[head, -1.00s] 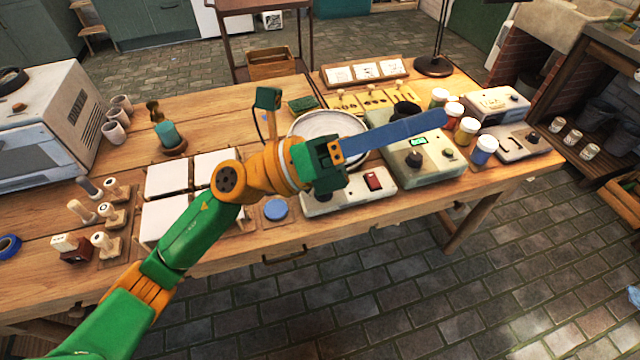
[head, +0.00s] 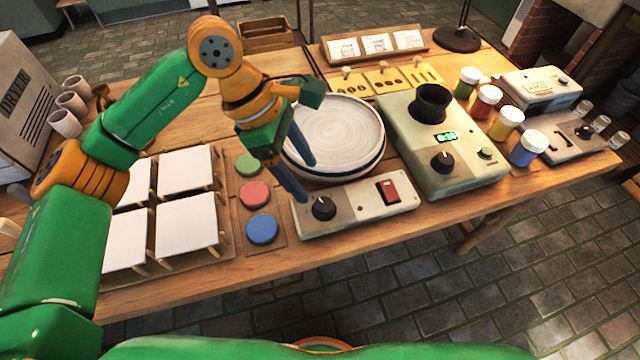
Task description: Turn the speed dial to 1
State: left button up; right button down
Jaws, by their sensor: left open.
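A black dial (head: 323,208) sits at the left end of a pale control box (head: 348,207) at the table's front edge. Its lettering is too small to read. The box also bears a red rocker switch (head: 387,191). A round, pale turntable (head: 340,130) stands behind it. My left gripper (head: 306,180) is open, its blue fingers pointing down just behind and left of the dial. The fingers hold nothing, and the picture shows no clear contact with the dial. My right gripper is out of view.
A timer box (head: 425,150) with a lit display, another dial and a black cup stands to the right. Paint jars (head: 505,123) are beyond it. White tiles (head: 187,221) and coloured round pads (head: 262,228) lie to the left. The floor in front is clear.

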aim_at(322, 204)
pick_arm(q)
jog(key=shift+s+f, duration=0.2)
jog(key=shift+f, duration=0.5)
jog(key=x, duration=0.6)
jog(key=shift+d+f, duration=0.25)
jog(key=shift+f, duration=0.05)
grip_shut()
